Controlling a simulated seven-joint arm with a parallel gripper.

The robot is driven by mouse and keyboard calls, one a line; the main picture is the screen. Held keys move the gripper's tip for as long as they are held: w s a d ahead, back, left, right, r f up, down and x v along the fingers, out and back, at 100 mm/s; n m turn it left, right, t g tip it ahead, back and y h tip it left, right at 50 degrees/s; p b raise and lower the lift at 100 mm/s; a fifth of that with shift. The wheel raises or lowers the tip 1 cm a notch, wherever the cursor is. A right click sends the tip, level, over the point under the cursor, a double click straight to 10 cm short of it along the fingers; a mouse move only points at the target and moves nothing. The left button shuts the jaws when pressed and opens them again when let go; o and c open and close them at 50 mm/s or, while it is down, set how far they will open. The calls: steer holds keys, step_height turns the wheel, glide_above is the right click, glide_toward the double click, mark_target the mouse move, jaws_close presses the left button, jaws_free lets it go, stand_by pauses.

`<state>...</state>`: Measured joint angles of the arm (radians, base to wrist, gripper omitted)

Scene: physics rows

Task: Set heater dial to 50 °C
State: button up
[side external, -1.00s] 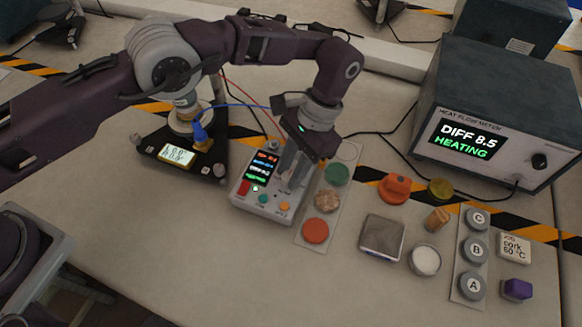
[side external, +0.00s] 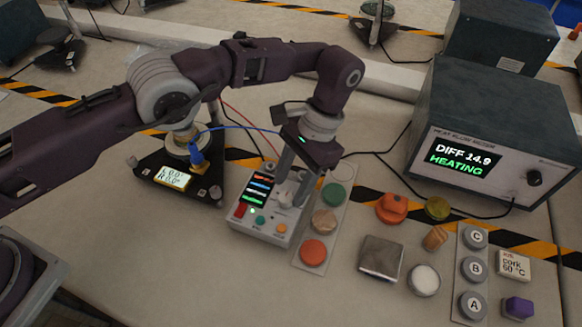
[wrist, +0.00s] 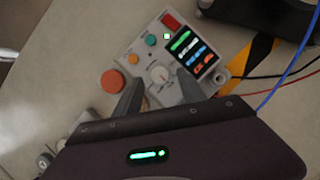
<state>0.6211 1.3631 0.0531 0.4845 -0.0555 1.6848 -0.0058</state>
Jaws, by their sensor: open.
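The heater dial is a pale round knob (wrist: 160,75) on a grey control box (side external: 243,218) with a lit display of several coloured rows. The rows are too small to read. My gripper (wrist: 159,79) is open, pointing down over the box, one finger on each side of the dial. I cannot tell whether the fingers touch it. In the side external view, the fingers of my gripper (side external: 288,193) partly hide the dial. The heat flow meter (side external: 490,160) reads "DIFF 14.9 HEATING".
A strip with green, tan and red discs (side external: 313,252) stands just right of the box. A black stand with a small display (side external: 173,178) is at its left. Red and blue cables (side external: 235,129) run behind. A metal plate, white cup and card (side external: 514,266) lie further right.

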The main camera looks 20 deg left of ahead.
step_height(320, 180, up, 8)
steer(key=shift+f, duration=0.15)
stand_by(0.4)
steer(key=w+a+r+n+t+h, duration=0.1)
steer(key=w+a+r+n, duration=0.1)
steer(key=a+r, duration=0.35)
steer(key=w+a+r+n+t+h, duration=0.1)
steer(key=w+a+r, duration=0.15)
steer(key=r, duration=0.65)
steer(key=s+a+r+n+t+h, duration=0.2)
steer(key=s+a+r, duration=0.3)
steer(key=a+r, duration=0.3)
steer(key=s+a+r+t, duration=0.25)
steer(key=s+a, duration=0.35)
steer(key=s, duration=0.3)
steer(key=s+a+f+n+t, duration=0.1)
steer(key=s+a+f, duration=0.1)
steer(key=s, duration=0.4)
steer(key=s+a+f+t+y, duration=0.1)
steer(key=s+a+f, duration=0.2)
steer(key=s+f, duration=0.2)
steer(key=shift+s+a+n+t+y, duration=0.15)
steer(key=shift+s+n+t+y, duration=0.2)
steer(key=shift+s, duration=0.65)
